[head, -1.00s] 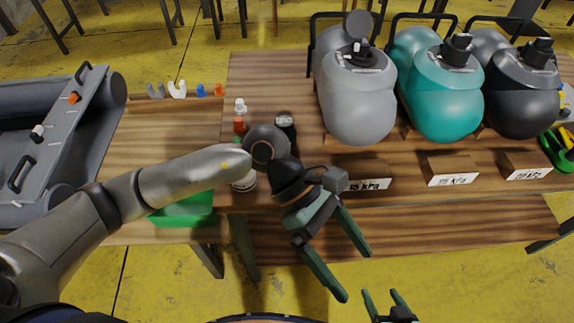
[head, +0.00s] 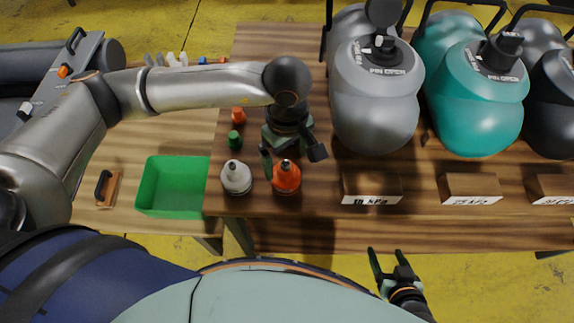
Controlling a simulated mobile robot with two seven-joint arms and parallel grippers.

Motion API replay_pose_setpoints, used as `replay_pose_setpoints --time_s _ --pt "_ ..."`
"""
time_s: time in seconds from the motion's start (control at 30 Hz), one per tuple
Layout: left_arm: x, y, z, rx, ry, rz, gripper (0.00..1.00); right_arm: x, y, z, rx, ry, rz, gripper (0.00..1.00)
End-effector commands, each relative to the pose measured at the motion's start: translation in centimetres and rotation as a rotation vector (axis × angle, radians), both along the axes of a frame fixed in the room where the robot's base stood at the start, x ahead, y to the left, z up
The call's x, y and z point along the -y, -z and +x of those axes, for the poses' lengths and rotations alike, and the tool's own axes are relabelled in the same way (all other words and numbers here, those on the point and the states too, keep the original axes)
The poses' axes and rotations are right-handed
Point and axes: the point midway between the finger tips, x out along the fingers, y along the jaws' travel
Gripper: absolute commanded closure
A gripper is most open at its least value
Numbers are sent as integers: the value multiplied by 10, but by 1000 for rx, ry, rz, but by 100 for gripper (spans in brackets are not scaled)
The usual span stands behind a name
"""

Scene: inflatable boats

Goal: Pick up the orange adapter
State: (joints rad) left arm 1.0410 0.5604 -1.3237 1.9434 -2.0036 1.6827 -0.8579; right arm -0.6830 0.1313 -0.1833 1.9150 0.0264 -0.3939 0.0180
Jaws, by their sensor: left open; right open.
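An orange bottle-shaped piece (head: 286,179) with a grey top stands upright near the table's front edge. A smaller orange piece (head: 238,116) stands further back on the left. I cannot tell for certain which of the orange pieces is the adapter. My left gripper (head: 284,160) is open and points down just above and behind the front orange piece. One finger shows at its upper left; the other is hard to make out. I cannot tell whether they touch. My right gripper (head: 387,258) is open and empty in front of the table.
A white piece (head: 236,177) stands left of the front orange one, with a green piece (head: 235,141) behind. A green bin (head: 172,187) sits left. Large grey (head: 374,110) and teal (head: 477,105) pumps stand right, behind labelled wooden blocks (head: 372,189).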

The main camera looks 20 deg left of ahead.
Motion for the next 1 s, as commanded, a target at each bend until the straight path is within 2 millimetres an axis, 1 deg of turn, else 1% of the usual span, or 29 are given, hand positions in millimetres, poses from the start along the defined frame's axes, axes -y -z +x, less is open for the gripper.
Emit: replay_pose_setpoints --time_s 0.03,0.1,0.37,0.5,0.63,0.73,0.93,0.97,1.0 --pt "0 9 -1 -4 0 1 0 0 -1 -1 -3 0 -1 27" --pt "0 19 -1 -3 -1 1 0 0 -2 -1 -4 -1 0 27" --pt "0 40 -1 -3 -1 -1 0 0 -7 0 -1 -1 0 27" --pt "-3 61 0 -4 -2 1 0 0 -15 1 0 -1 1 27" --pt "-2 78 0 -2 0 -2 0 0 -16 1 2 -1 0 27" --pt "-3 84 1 -1 0 -1 0 0 -16 1 2 -1 0 27" --pt "-2 84 1 0 1 -1 0 0 -16 2 2 -1 0 27" --pt "-2 84 1 0 1 -1 2 0 -16 2 2 -1 0 27" --pt "-2 84 1 0 0 -1 7 0 -16 2 3 -1 1 27"
